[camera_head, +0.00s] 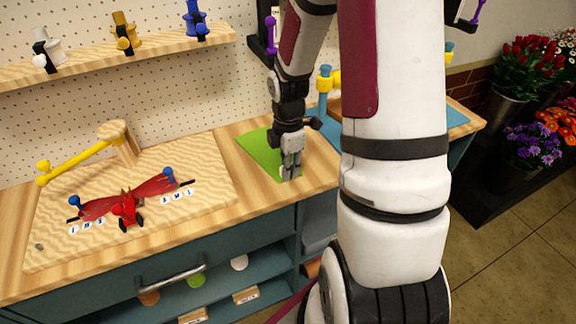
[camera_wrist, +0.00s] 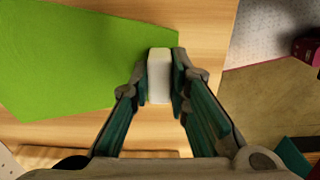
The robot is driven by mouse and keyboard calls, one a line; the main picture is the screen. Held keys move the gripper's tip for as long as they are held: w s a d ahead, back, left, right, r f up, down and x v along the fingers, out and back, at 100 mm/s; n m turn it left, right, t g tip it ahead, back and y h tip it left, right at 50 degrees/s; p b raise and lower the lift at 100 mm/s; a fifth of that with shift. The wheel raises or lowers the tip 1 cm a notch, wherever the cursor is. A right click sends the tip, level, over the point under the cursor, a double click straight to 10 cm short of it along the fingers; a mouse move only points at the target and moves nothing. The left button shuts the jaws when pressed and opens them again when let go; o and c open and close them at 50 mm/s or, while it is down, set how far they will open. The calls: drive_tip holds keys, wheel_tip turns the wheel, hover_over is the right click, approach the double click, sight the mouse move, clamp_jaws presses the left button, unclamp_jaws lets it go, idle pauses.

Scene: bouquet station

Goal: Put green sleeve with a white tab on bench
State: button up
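The green sleeve (camera_head: 258,150) is a flat green sheet over the wooden bench top (camera_head: 318,172), right of the sandy board. It looks flat against the bench; whether it touches all over I cannot tell. In the wrist view the sleeve (camera_wrist: 75,55) fills the upper left, with bare wood beside it. Its white tab (camera_wrist: 159,76) is at the sleeve's near right corner. My gripper (camera_head: 290,172) points down at that corner. In the wrist view my gripper (camera_wrist: 160,85) has one finger against each side of the tab, closed on it.
A blue mat (camera_head: 325,122) lies behind the gripper. Open shelves (camera_head: 215,285) are below. Flower buckets stand at right.

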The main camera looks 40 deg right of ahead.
drive_tip(key=o, duration=0.3)
drive_tip(key=shift+r, duration=0.1)
wheel_tip(320, 180, up, 11)
drive_tip(key=p, duration=0.1)
drive_tip(key=s+a+r+m+t+h, duration=0.15)
drive_tip(key=s+a+r+m, duration=0.35)
drive_tip(key=a+r, duration=0.5)
drive_tip(key=s+a+r+m+t+y, duration=0.1)
drive_tip(key=s+a+r+m+t, duration=0.2)
drive_tip(key=s+a+r+m, duration=0.3)
drive_tip(key=s+m, duration=0.3)
drive_tip(key=shift+s+a+r+m, duration=0.25)
drive_tip(key=shift+s+a+m, duration=0.1)
drive_tip(key=shift+a+m, duration=0.05)
drive_tip(key=shift+t+y, duration=0.25)
